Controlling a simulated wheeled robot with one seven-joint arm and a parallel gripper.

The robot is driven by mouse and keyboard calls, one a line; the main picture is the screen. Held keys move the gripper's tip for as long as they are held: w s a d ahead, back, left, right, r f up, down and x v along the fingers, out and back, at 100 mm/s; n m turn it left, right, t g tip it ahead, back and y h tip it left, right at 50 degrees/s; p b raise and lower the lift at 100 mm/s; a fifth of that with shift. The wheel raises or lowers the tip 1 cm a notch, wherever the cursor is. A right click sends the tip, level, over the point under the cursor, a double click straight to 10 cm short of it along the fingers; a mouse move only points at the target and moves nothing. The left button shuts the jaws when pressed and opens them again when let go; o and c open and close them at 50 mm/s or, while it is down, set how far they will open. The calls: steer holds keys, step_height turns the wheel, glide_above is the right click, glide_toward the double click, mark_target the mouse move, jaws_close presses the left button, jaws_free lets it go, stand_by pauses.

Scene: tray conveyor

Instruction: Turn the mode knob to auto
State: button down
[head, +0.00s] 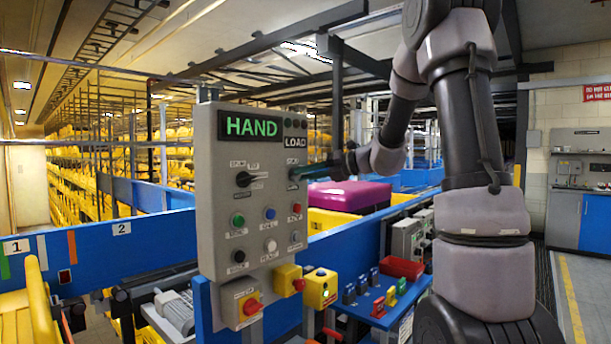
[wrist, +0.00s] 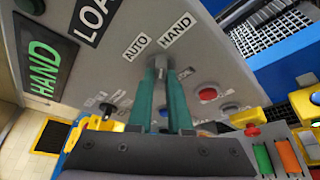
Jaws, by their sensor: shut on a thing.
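The grey control panel (head: 212,230) stands left of my arm, and its green lit display (head: 251,127) reads HAND. The mode knob (wrist: 159,62) shows in the wrist view between AUTO (wrist: 137,46) and HAND (wrist: 176,32) labels. My gripper (head: 301,172) reaches the panel's right side from the right, below the LOAD label. In the wrist view the teal fingers of my gripper (wrist: 160,72) are shut on the knob, one on each side. The fingers hide most of the knob, so I cannot tell where its pointer sits.
A second black knob (head: 245,178) sits left on the panel, with several coloured buttons below. Yellow boxes with red buttons (head: 252,307) hang under the panel. A magenta parcel (head: 349,195) lies behind it. A red bin (head: 402,267) stands on a blue shelf.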

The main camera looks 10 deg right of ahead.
steer(key=n+h, duration=0.1)
steer(key=n, duration=0.1)
steer(key=n+t+h, duration=0.1)
steer(key=n+h, duration=0.1)
steer(key=n, duration=0.1)
steer(key=n+h, duration=0.1)
steer(key=n, duration=0.1)
steer(key=shift+s+a+r+t+h, duration=0.2)
steer(key=shift+s+a+t+h, duration=0.1)
steer(key=shift+t, duration=0.1)
steer(key=shift+n, duration=0.3)
stand_by(0.4)
steer(key=c, duration=0.8)
jaws_free()
steer(key=shift+c, duration=0.2)
steer(key=shift+d, duration=0.1)
steer(key=v, duration=1)
steer(key=shift+s+d, duration=0.15)
steer(key=shift+s, duration=0.15)
